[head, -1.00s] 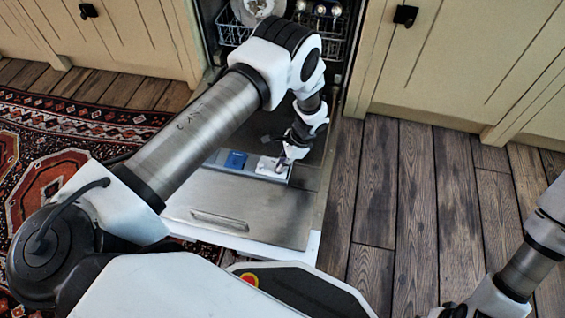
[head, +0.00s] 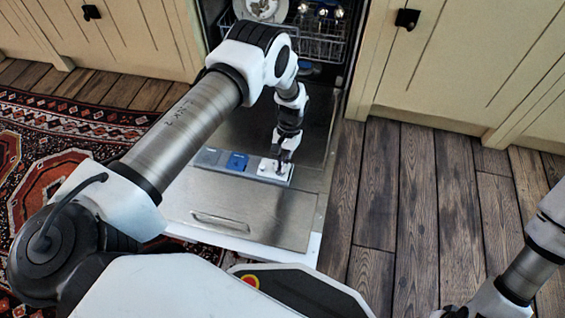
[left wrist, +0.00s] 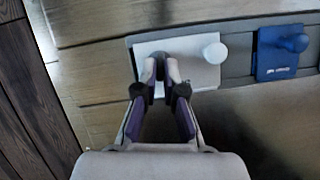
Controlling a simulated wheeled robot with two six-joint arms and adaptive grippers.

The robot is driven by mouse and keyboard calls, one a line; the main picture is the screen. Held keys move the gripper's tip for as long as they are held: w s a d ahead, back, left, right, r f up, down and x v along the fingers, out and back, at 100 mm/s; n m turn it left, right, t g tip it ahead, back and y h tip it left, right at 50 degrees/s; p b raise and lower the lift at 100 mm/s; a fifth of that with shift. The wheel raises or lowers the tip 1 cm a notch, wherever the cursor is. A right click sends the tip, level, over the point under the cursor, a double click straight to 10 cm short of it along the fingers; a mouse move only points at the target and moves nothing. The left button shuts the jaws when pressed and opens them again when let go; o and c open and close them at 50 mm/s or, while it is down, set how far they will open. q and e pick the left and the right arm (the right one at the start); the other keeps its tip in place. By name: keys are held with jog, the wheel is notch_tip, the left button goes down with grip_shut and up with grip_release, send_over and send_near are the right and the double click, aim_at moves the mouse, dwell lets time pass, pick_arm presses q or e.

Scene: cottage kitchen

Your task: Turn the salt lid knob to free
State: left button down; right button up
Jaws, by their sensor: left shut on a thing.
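The white lid (head: 267,167) sits at the right end of a grey strip on the lowered dishwasher door. In the left wrist view the white lid (left wrist: 190,72) carries a round white knob (left wrist: 214,52) and, left of it, a small grey knob (left wrist: 161,57). My left gripper (head: 284,161) reaches down onto this lid. In the left wrist view its fingertips (left wrist: 162,76) are closed together on the grey knob, which they partly hide. The white round knob stands free to the right of the fingers. I can read no salt marking.
A blue lid (head: 237,161) with its own blue knob (left wrist: 290,40) is next to the white one. The open dishwasher door (head: 240,200) lies flat below. A rack (head: 318,40) with dishes stands behind. Cabinets flank it; wooden floor is clear at right.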

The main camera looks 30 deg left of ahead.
pick_arm(q)
jog(key=shift+a+n+h, duration=0.15)
jog(key=shift+n+h, duration=0.25)
jog(key=shift+n, duration=0.7)
jog(key=c, duration=1.3)
grip_release()
jog(key=v, duration=1.2)
jog(key=shift+s, duration=0.15)
